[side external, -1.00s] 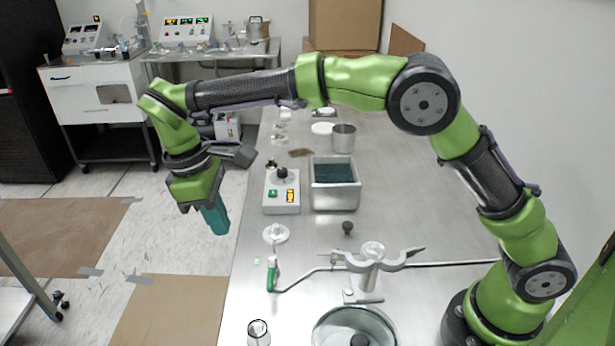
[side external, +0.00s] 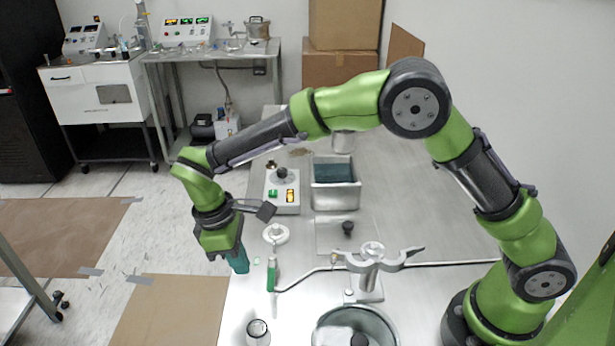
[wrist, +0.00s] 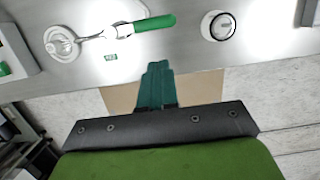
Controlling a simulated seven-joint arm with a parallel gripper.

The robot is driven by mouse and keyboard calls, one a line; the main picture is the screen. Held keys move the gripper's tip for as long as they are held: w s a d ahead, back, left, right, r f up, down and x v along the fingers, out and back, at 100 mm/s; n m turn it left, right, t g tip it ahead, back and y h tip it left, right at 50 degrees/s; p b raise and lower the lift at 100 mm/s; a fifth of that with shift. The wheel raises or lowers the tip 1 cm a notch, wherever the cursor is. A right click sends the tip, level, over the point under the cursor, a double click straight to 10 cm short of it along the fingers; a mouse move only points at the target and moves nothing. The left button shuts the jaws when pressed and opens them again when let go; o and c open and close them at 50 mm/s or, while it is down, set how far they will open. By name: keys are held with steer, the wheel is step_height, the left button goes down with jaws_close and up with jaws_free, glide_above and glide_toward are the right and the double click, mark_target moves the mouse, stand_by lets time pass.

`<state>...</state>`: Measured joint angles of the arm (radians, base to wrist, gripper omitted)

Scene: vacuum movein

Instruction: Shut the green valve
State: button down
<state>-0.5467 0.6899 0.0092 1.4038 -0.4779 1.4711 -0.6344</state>
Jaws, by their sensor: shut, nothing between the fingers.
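The green valve handle (side external: 272,273) stands at the left end of a bent metal rod on the steel table, below a white round fitting (side external: 276,233). In the wrist view the green handle (wrist: 155,23) lies near the top, with the white fitting (wrist: 62,43) to its left. My gripper (side external: 241,265) hangs just left of the handle in the side view, apart from it. In the wrist view my teal fingers (wrist: 156,70) are together and empty, pointing toward the table edge below the handle.
A glass vessel (side external: 258,331) stands in front of the handle. A metal clamp stand (side external: 371,262) and a large bowl (side external: 355,322) are to the right. A control box (side external: 283,195) and a water bath (side external: 335,197) are behind. Floor lies left of the table edge.

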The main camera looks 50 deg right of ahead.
mark_target(271, 274)
steer(key=shift+s+d+f, duration=1.1)
steer(key=shift+s+d, duration=0.1)
steer(key=shift+d, duration=0.05)
